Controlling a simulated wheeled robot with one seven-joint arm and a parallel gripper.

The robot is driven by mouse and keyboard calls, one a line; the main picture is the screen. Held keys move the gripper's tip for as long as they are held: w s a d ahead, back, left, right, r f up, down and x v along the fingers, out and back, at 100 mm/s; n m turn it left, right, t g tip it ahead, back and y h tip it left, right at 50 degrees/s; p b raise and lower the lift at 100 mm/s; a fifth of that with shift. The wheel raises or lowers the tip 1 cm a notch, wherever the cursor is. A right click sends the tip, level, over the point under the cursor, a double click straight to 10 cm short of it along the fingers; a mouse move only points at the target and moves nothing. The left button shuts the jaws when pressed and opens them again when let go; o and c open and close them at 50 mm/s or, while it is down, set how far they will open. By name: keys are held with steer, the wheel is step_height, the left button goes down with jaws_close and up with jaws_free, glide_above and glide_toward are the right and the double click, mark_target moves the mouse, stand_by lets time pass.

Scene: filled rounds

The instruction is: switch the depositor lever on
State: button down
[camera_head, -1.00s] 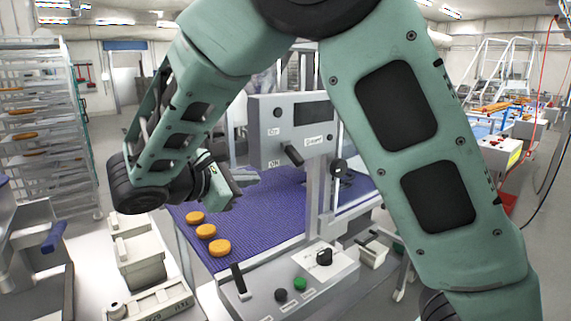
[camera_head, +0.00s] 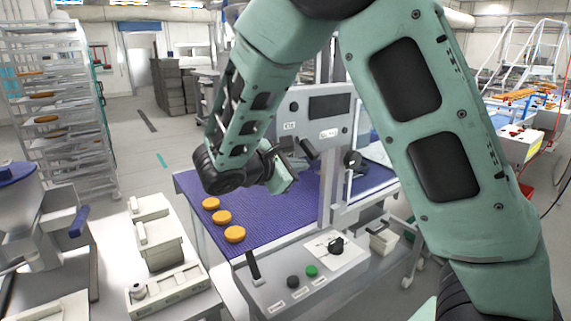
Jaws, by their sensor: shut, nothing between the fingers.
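The black lever (camera_head: 309,149) sticks out from the front of a grey control box (camera_head: 330,105) above the conveyor. An "Off" label is beside it on the box, and a small label to its right is too small to read surely. My gripper (camera_head: 289,145) is shut and empty, just left of the lever and partly in front of the box's lower left corner. I cannot tell whether its fingertips touch the lever. The gripper hides the "ON" label below.
Three orange rounds (camera_head: 222,217) lie on the purple conveyor belt (camera_head: 262,204). My arm covers the right side.

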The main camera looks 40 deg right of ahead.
steer(key=shift+s+r+p, duration=0.3)
steer(key=shift+s+r, duration=0.2)
steer(key=shift+r, duration=0.35)
